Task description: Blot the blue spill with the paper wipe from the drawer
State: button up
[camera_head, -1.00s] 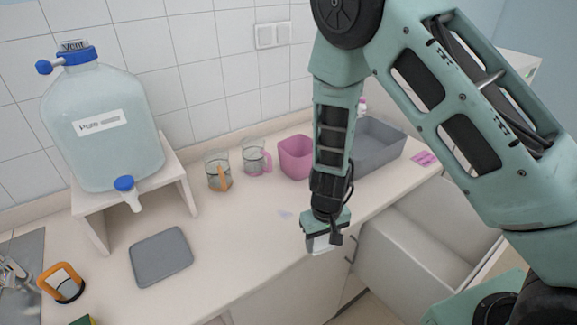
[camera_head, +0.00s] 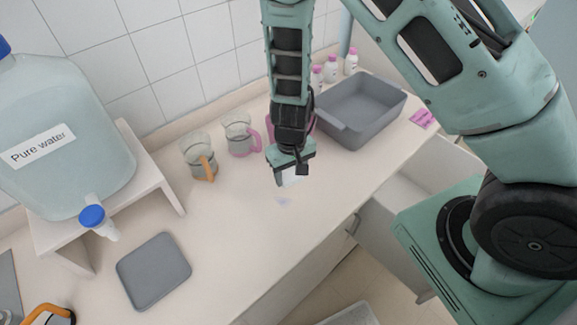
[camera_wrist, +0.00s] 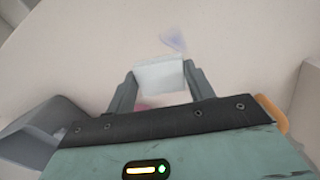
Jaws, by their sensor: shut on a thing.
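The blue spill (camera_head: 283,201) is a small faint bluish patch on the counter, just in front of my gripper. In the wrist view it shows as a pale blue-violet patch (camera_wrist: 174,40) just beyond the wipe. My gripper (camera_wrist: 160,80) is shut on the white paper wipe (camera_wrist: 159,74), which spans between its two fingers. In the head view my gripper (camera_head: 288,178) points down over the counter, near the spill, with the wipe (camera_head: 293,177) at its tips. The wipe and spill look apart. The open drawer (camera_head: 400,184) is at the right below the counter.
A grey tub (camera_head: 338,134) stands behind and right of my gripper. Two beakers, one with an orange handle (camera_head: 199,160) and one with a pink handle (camera_head: 237,138), stand at the left. A grey mat (camera_head: 153,270) and water tank (camera_head: 60,150) are farther left. Counter between is clear.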

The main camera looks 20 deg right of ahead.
jog(key=b, duration=0.5)
send_over(291, 195)
jog(key=shift+a+f, duration=0.1)
jog(key=shift+f, duration=2.65)
jog(key=shift+f+b, duration=0.7)
jog(key=shift+f, duration=0.3)
jog(key=shift+s+a+r+p, duration=0.1)
jog(key=shift+s+a+p, duration=0.2)
jog(key=shift+a, duration=0.5)
jog(key=shift+s+a+p, duration=0.2)
jog(key=shift+a+p, duration=0.15)
jog(key=shift+a, duration=0.45)
jog(key=shift+s+a, duration=0.1)
jog(key=shift+a, duration=0.2)
jog(key=shift+f, duration=0.2)
jog(key=shift+w+d+b, duration=0.2)
jog(key=shift+d, duration=0.45)
jog(key=shift+w+d+b, duration=0.15)
jog(key=shift+w+d, duration=0.1)
jog(key=shift+d, duration=0.45)
jog(key=shift+w+d+b, duration=0.2)
jog(key=shift+d, duration=0.45)
jog(key=shift+r, duration=0.15)
